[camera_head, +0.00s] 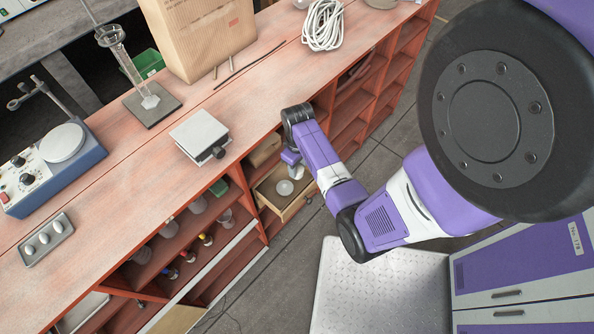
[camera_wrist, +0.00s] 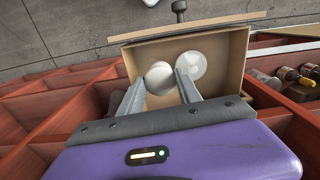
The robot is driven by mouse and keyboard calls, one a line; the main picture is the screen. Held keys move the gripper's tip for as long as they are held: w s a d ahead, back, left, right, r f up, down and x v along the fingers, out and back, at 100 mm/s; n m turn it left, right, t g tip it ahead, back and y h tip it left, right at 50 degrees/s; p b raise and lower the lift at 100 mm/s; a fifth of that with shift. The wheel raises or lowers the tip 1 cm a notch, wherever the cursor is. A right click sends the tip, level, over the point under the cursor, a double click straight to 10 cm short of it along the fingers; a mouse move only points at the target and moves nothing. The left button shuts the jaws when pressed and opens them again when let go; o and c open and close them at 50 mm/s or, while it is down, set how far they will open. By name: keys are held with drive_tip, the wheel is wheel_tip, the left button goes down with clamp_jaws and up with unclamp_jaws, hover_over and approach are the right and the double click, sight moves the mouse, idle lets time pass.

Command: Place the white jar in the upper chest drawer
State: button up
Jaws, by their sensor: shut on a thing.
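My gripper (camera_wrist: 161,84) is shut on a round white jar (camera_wrist: 158,75), which sits between its two fingertips. The jar is over the open drawer (camera_wrist: 228,85), a tan box with a dark knob at its front. A second round, pale thing (camera_wrist: 191,65) lies in the drawer beside the right finger. In the head view my gripper (camera_head: 291,158) reaches down at the bench front, above the open drawer (camera_head: 294,208). The pale round thing in it (camera_head: 284,187) shows there too. Whether the jar touches the drawer floor is unclear.
The drawer juts from the red bench (camera_head: 110,215), between open shelves holding flasks and small bottles (camera_head: 205,239). On the bench top stand a white-topped block (camera_head: 199,134), a paper bag (camera_head: 200,35), a cable coil (camera_head: 323,25) and a blue hotplate (camera_head: 50,165). Floor beyond the drawer is clear.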

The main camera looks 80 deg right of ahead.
wheel_tip(320, 180, down, 3)
drive_tip(key=shift+w+d+f, duration=0.1)
drive_tip(key=shift+w+f, duration=0.05)
drive_tip(key=shift+f, duration=0.25)
drive_tip(key=shift+f, duration=0.15)
drive_tip(key=o, duration=1.3)
drive_tip(key=shift+o, duration=0.2)
